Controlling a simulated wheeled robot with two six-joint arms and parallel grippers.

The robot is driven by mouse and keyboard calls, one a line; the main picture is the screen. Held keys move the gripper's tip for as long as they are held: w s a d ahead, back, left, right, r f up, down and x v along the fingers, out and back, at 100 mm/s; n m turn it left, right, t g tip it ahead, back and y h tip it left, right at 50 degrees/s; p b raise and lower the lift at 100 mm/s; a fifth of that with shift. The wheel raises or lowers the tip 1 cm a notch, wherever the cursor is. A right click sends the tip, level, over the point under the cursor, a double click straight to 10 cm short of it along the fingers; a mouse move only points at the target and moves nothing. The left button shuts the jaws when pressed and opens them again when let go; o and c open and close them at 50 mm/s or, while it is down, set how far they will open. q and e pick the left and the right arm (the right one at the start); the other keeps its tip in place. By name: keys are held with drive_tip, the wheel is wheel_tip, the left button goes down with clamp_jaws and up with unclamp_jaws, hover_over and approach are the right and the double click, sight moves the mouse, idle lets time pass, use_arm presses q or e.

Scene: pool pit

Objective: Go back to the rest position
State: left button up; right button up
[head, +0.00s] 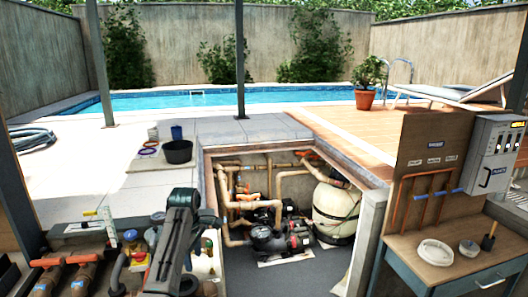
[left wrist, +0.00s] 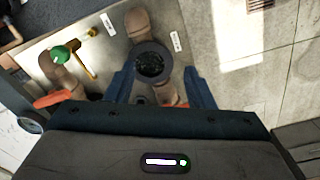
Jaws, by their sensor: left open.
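My left arm rises from the bottom of the head view, and its dark gripper (head: 183,200) is over the near bench of pipes and valves. In the left wrist view, the gripper's two blue fingers (left wrist: 160,88) are spread apart. A dark round pipe opening (left wrist: 152,62) on a brown pipe shows between them. I cannot tell how far it is from the fingers, and nothing is clearly gripped. My right gripper is in neither view.
A green-knobbed valve (left wrist: 62,54) is beside the fingers. The open pit holds pipes, a black pump (head: 270,238) and a cream tank (head: 335,212). A wooden panel with a grey control box (head: 494,152) stands right, above a bench (head: 470,268). A black bucket (head: 177,151) stands on paving.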

use_arm(q)
drive_tip(key=s+a+f+m+t, duration=0.1)
drive_tip(key=s+a+f+m, duration=0.15)
drive_tip(key=s+f, duration=0.65)
drive_tip(key=s+a+f+m+t, duration=0.15)
drive_tip(key=s+f+m, duration=0.25)
drive_tip(key=s+f, duration=0.5)
drive_tip(key=s+a+r+m, duration=0.1)
drive_tip(key=s+m, duration=0.2)
drive_tip(key=s, duration=0.7)
drive_tip(key=s+r+m+t, duration=0.15)
drive_tip(key=s+m, duration=0.25)
drive_tip(key=s, duration=0.5)
drive_tip(key=s+a+r+m, duration=0.1)
drive_tip(key=s+m, duration=0.2)
drive_tip(key=s, duration=0.7)
wheel_tip(320, 180, down, 35)
drive_tip(key=a+g+y+b, duration=0.1)
drive_tip(key=a+g+b, duration=0.15)
drive_tip(key=b, duration=0.45)
drive_tip(key=s+f+b, duration=0.2)
drive_tip(key=s+f, duration=0.4)
drive_tip(key=f, duration=0.3)
drive_tip(key=s+a+f+b, duration=0.1)
drive_tip(key=s+f+b, duration=0.2)
drive_tip(key=s+f, duration=0.3)
drive_tip(key=s+f+b, duration=0.2)
drive_tip(key=s+f, duration=0.4)
drive_tip(key=f, duration=0.7)
drive_tip(key=shift+s+a, duration=0.25)
